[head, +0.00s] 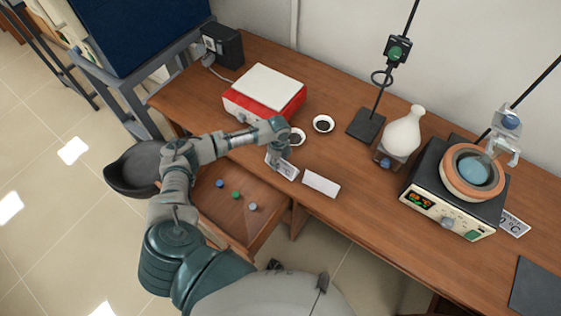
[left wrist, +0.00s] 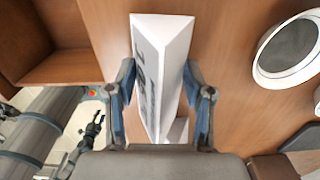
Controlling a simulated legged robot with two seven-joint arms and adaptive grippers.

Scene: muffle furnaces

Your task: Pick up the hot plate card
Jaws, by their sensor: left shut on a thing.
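A white folded card (head: 287,170) with dark print stands at the front edge of the wooden table in the head view. My left gripper (head: 278,158) is at it. In the left wrist view the same card (left wrist: 163,75) lies between the two fingers of my left gripper (left wrist: 165,105), which are shut on it. Its print is too steep to read, so I cannot tell which card it is. A second white card (head: 321,184) stands just to its right. A hot plate (head: 450,205) with a display carries a brown pot.
A red and white device (head: 265,92) stands behind my left arm. Two small dishes (head: 323,124) are near the gripper. A stand (head: 367,125), a white flask (head: 402,133) and another card (head: 514,224) are to the right. An open drawer (head: 236,212) holds coloured knobs.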

